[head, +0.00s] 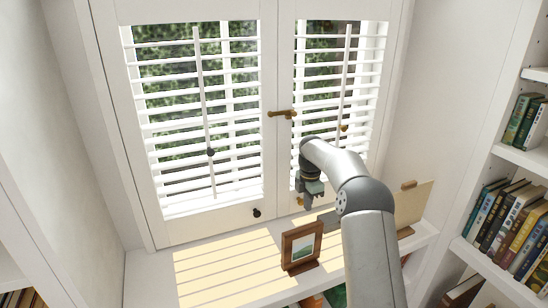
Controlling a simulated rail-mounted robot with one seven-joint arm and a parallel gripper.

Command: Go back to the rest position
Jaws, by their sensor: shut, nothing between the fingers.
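My gripper (309,204) hangs at the end of my bent arm, in front of the lower part of the right shutter panel (320,90). Its fingers point down and are shut with nothing between them. It is above the white ledge, and I cannot tell whether it touches the shutter. The arm rises from the bottom right and hides part of the ledge and the right panel's lower corner.
A small framed picture (301,247) stands on the sunlit ledge (200,275) below my gripper. A pale board (412,203) stands right of my arm. Bookshelves (515,165) line the right. The ledge's left part is clear.

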